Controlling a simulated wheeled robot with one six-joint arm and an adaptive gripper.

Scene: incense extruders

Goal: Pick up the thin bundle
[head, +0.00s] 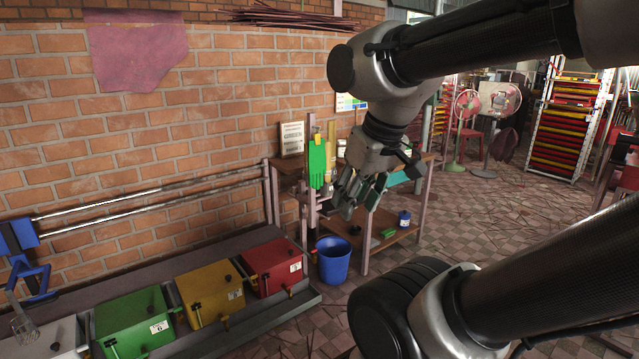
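I cannot make out for certain which thing is the thin bundle. A spread of long, thin, dark reddish sticks (288,18) lies on the ledge at the top of the brick wall. My gripper (358,200) points down in front of the wooden bench, right of a hanging green glove (317,163). Its fingers look spread apart, and I see nothing between them. It is well below and right of the sticks on the ledge. My arm and gripper hide part of the bench and wall.
A blue bucket (332,261) stands on the floor by the wooden bench (398,238). Green (135,322), yellow (211,292) and red (271,264) boxes line the grey platform at lower left. Fans (499,98) and a tray rack (563,130) stand behind. Tiled floor at right is open, with scattered sticks.

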